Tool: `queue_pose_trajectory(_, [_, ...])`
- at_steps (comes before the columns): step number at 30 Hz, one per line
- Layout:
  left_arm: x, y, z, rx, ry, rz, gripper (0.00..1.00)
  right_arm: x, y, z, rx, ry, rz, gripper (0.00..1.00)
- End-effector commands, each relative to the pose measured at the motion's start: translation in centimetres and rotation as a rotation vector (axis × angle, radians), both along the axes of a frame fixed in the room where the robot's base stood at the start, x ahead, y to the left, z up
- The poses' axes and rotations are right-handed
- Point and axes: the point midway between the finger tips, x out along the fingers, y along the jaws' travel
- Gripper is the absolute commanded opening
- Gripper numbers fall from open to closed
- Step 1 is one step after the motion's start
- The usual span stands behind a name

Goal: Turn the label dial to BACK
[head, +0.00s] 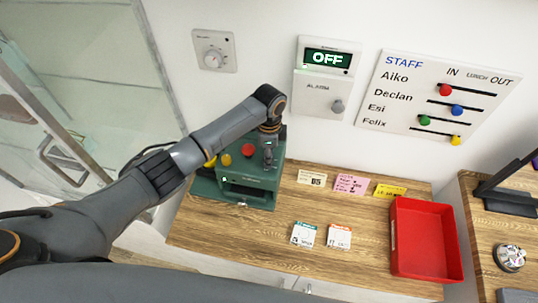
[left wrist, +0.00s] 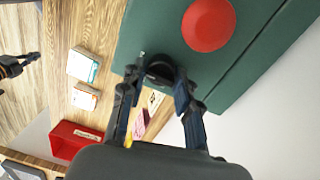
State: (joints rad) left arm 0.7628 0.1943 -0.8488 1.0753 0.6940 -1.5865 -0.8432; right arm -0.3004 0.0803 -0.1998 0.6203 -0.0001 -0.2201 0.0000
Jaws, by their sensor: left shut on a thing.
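The green label machine (head: 262,178) stands at the left end of the wooden table, with a red button (head: 248,151) on top; the button also shows in the left wrist view (left wrist: 209,24). My left gripper (head: 268,158) is over the machine's right part. In the left wrist view its fingers (left wrist: 160,88) are shut on a dark round knob, the label dial (left wrist: 159,70), on the green top. The gripper hides the dial in the head view. The dial's setting and the word BACK cannot be read. What looks like my right gripper (left wrist: 14,66) shows small and dark at the left edge.
A red tray (head: 398,272) stands at the table's right end. Two small cards (head: 304,234) (head: 339,237) and several notes (head: 351,184) lie between. On the wall are a dial plate (head: 214,51), an alarm panel with display OFF (head: 328,59) and a STAFF board (head: 400,125).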

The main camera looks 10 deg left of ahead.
Motion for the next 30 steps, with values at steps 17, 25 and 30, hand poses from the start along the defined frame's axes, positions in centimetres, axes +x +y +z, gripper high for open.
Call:
queue_pose_trajectory(17, [0.0,0.0,0.0,-0.001,0.001,-0.002,0.53,0.0,0.0,0.0,0.0,0.0,0.0,0.0])
queue_pose_trajectory(25, [0.1,-0.1,0.6,-0.002,-0.001,-0.002,0.53,0.1,-0.2,0.0,-0.002,-0.001,0.001,0.0])
queue_pose_trajectory(30, [0.3,-0.1,3.4,-0.003,-0.003,-0.004,0.53,0.1,-0.1,0.0,-0.001,0.0,0.001,0.0])
